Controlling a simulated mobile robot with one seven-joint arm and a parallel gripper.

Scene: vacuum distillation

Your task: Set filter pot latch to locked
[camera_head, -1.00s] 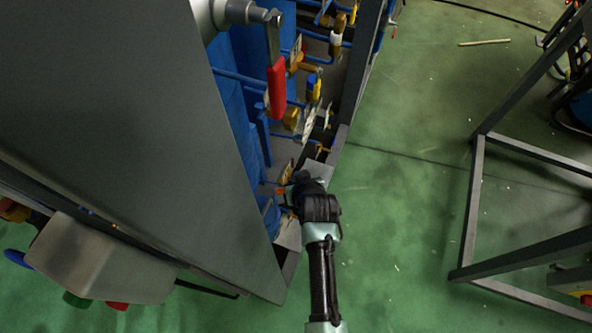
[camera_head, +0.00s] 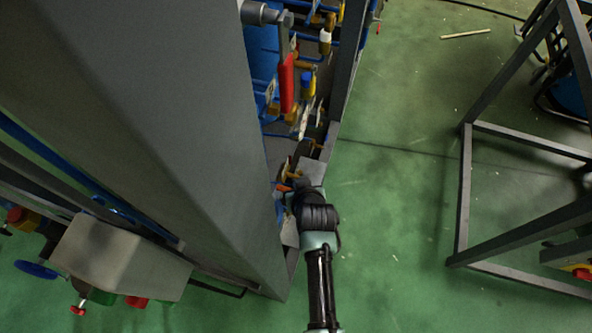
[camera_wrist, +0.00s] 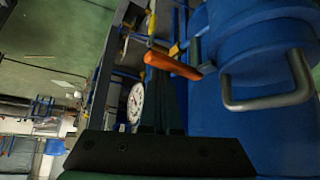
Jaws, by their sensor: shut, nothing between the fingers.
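My gripper (camera_wrist: 168,100) is shut and empty in the wrist view, its dark fingers pointing up the picture. Just beyond the fingertips is an orange-handled lever (camera_wrist: 172,66). Its handle lies nearly level, tilting down to the right. A blue pot (camera_wrist: 225,125) fills the right side, with a grey U-shaped handle (camera_wrist: 270,103) on it. I cannot tell for certain which part is the latch. In the head view my wrist (camera_head: 316,218) is low beside the frame. The fingertips are hidden there, and a small orange part (camera_head: 284,187) shows just left of the wrist.
A large grey panel (camera_head: 140,110) stands close on the left of the arm. A red-handled valve (camera_head: 287,84) and blue pipes are above in the rack. A white gauge (camera_wrist: 136,102) is left of the fingers. Green floor (camera_head: 390,190) on the right is clear up to a grey frame (camera_head: 465,190).

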